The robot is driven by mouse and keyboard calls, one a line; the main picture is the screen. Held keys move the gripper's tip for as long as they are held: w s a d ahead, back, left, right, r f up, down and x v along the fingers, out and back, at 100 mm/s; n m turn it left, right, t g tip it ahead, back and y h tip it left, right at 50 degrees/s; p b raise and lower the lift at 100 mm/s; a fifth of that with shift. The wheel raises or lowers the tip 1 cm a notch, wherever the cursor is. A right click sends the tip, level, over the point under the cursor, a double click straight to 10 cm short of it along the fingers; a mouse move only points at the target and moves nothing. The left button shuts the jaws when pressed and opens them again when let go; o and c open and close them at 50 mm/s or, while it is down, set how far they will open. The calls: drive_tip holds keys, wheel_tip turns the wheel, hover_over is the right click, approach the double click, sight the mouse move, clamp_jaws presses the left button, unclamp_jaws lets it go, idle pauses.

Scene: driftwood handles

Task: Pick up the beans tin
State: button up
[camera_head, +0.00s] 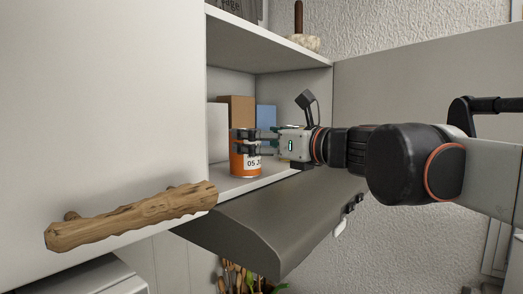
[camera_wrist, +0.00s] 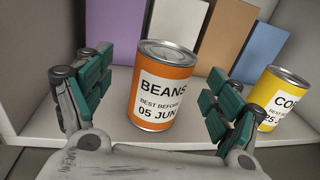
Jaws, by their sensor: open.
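The beans tin (camera_wrist: 161,88) is orange with a white label reading "BEANS, BEST BEFORE 05 JUN" and a silver lid. It stands upright on the white shelf inside the cabinet. In the head view the tin (camera_head: 242,163) is partly hidden behind my gripper. My gripper (camera_wrist: 148,98) is open, with one teal-padded finger on each side of the tin. In the wrist view a gap shows between each finger and the tin. In the head view my gripper (camera_head: 240,142) reaches into the cabinet from the right, level with the tin's upper part.
A yellow tin (camera_wrist: 285,97) stands right of my right finger, close to it. Purple (camera_wrist: 113,30), white, brown (camera_wrist: 229,40) and blue boxes stand behind. A wooden handle (camera_head: 135,213) juts from the closed door at left. An upper shelf (camera_head: 268,42) is above my gripper.

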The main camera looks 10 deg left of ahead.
drive_tip(key=shift+w+a+r, duration=0.15)
drive_tip(key=shift+w+a, duration=0.1)
drive_tip(key=p+x, duration=0.2)
drive_tip(key=x, duration=0.2)
drive_tip(key=shift+w+a+r, duration=0.1)
drive_tip(key=shift+w, duration=0.4)
drive_tip(key=shift+s, duration=0.1)
drive_tip(key=c, duration=1.5)
